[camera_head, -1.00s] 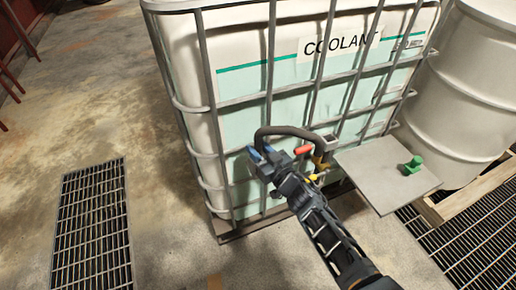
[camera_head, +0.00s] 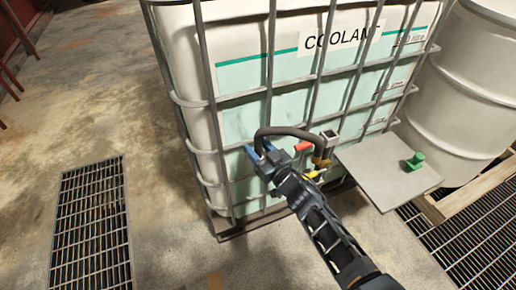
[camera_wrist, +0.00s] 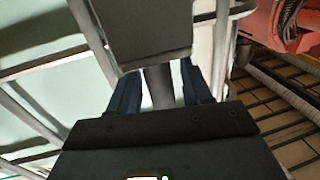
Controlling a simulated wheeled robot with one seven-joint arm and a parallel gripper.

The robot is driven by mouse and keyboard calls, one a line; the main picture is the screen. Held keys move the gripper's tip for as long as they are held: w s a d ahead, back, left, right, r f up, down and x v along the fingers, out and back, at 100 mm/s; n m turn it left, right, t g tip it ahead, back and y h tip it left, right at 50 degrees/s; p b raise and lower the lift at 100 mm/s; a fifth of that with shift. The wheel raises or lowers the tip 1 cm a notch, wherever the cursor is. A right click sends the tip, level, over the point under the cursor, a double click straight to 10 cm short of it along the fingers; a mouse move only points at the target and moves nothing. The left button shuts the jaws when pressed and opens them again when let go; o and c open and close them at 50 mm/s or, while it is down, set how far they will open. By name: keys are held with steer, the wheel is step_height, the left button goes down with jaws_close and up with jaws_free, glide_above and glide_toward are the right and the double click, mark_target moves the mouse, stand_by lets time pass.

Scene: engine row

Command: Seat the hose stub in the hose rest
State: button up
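My gripper (camera_head: 259,153), with blue fingertips, is in front of the coolant tank's cage in the head view. Its fingers close around the free end of the dark hose (camera_head: 292,130). In the wrist view, the grey hose stub (camera_wrist: 160,87) stands between my two dark blue fingers (camera_wrist: 160,98). The hose arches right from my gripper to yellow and grey fittings (camera_head: 322,160) at the tank front. A grey upright piece (camera_head: 328,143) stands there. I cannot tell which part is the hose rest. The stub's tip is not clear.
The caged coolant tank (camera_head: 240,75) is close behind my gripper. A red handle (camera_head: 303,146) is just right of it. A grey plate (camera_head: 375,175) bearing a green piece (camera_head: 415,161) juts out farther right. A white drum (camera_head: 470,100) stands beyond. Open floor lies left.

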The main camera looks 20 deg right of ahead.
steer(key=shift+o, duration=1.2)
steer(key=shift+f, duration=0.15)
steer(key=shift+s, duration=0.15)
steer(key=s+d+p, duration=0.1)
steer(key=s+p, duration=0.1)
steer(key=s, duration=0.5)
steer(key=shift+s+d, duration=0.2)
steer(key=shift+d, duration=0.05)
